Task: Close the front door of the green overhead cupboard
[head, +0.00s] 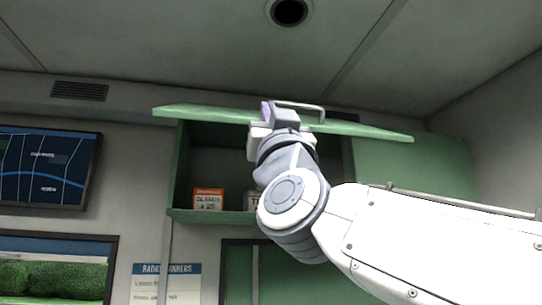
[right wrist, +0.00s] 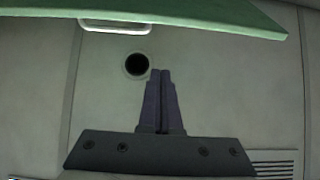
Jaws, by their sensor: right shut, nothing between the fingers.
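The green overhead cupboard (head: 181,165) hangs on the wall in the head view. Its front door (head: 205,113) is swung up and stands out roughly level above the opening, so the cupboard is open. A pale bar handle (head: 305,107) shows at the door's edge, and again in the right wrist view (right wrist: 115,27). My right gripper (head: 268,108) is up at the door, overlapping it just left of the handle. In the right wrist view my right gripper (right wrist: 161,71) has its fingers together and empty, apart from the handle in the picture. My left gripper is not in view.
An orange-and-white box (head: 208,199) stands inside the cupboard; another item beside it is partly hidden by my arm. A wall screen (head: 45,168) and a window are at left. The ceiling, with a round fixture (head: 289,11), is close above the door.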

